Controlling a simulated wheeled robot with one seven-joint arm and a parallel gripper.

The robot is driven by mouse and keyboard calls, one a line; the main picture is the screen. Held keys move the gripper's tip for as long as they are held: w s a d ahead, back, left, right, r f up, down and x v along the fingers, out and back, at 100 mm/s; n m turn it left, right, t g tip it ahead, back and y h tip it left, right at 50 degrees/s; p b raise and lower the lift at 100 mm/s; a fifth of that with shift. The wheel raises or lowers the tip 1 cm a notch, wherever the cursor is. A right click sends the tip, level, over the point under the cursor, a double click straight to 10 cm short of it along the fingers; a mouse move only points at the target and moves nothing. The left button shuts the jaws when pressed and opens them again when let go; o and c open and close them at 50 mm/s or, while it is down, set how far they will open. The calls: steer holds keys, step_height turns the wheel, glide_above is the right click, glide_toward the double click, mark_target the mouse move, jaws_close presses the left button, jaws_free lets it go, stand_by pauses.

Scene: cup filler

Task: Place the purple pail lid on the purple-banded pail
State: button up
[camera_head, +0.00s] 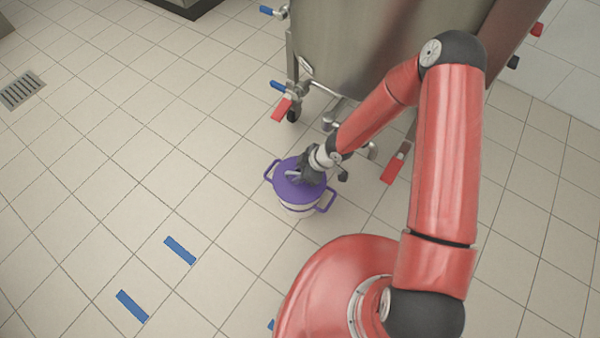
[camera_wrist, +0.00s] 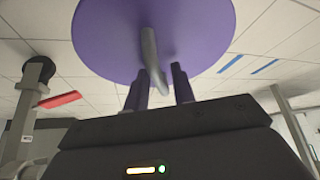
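The purple pail lid (camera_head: 286,186) is a round disc with a grey handle and covers the top of the purple-banded pail (camera_head: 299,208) in the head view. The pail is pale, stands on the floor and has a purple loop handle on each side. I cannot tell whether the lid is fully seated. The lid fills the top of the wrist view (camera_wrist: 105,40), where the pail is hidden. My gripper (camera_head: 303,174) is at the lid's handle. In the wrist view its fingers (camera_wrist: 160,75) stand apart on either side of the handle, with gaps showing.
A large steel tank (camera_head: 375,45) on wheels stands just behind the pail, with red (camera_head: 282,109) and blue valve levers low on it. Blue floor strips (camera_head: 180,250) lie at lower left. The tiled floor left of the pail is clear.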

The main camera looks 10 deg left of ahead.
steer(key=shift+o, duration=0.4)
steer(key=shift+r, duration=0.1)
steer(key=p+v, duration=0.6)
steer(key=v, duration=0.5)
steer(key=shift+d+r, duration=0.25)
steer(key=shift+r, duration=0.1)
steer(key=shift+s, duration=0.1)
